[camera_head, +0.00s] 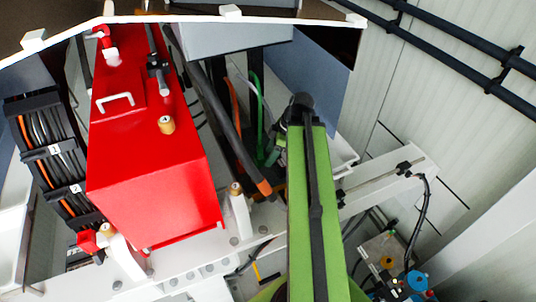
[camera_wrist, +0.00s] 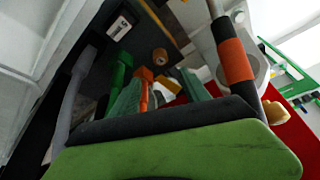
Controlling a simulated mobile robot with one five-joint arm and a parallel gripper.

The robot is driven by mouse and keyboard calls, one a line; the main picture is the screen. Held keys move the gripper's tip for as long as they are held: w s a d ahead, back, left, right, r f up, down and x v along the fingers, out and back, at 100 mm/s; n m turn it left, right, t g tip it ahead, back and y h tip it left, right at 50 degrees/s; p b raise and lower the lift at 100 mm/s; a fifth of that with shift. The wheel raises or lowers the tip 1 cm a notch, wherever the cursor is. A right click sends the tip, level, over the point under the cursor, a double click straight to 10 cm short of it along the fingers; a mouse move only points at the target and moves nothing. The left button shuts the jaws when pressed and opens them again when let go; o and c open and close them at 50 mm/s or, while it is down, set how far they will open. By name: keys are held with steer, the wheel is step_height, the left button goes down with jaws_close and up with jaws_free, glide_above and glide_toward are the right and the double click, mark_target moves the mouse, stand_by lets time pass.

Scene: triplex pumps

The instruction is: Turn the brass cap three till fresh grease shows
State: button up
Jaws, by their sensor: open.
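Several brass caps show. In the head view, one brass cap (camera_head: 166,125) sits on top of the red tank (camera_head: 150,195). Another brass cap (camera_head: 235,188) tops a white post right of the tank, and a third brass cap (camera_head: 105,230) is at the lower left. I cannot read which one is three. In the wrist view, a brass cap (camera_wrist: 160,56) stands ahead of my gripper (camera_wrist: 162,88). My gripper's green fingers are apart, with no cap held. In the head view, the gripper is mostly hidden behind my green arm.
A black bar with an orange end (camera_head: 265,188) slants down beside the tank; its orange band also shows in the wrist view (camera_wrist: 236,60). A cable rack (camera_head: 62,165) with white labels stands left of the tank. Black pipes (camera_head: 450,47) run along the right wall.

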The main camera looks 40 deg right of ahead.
steer(key=p+v, duration=0.2)
steer(key=v, duration=0.2)
steer(key=shift+s+r, duration=0.15)
steer(key=shift+r, duration=0.05)
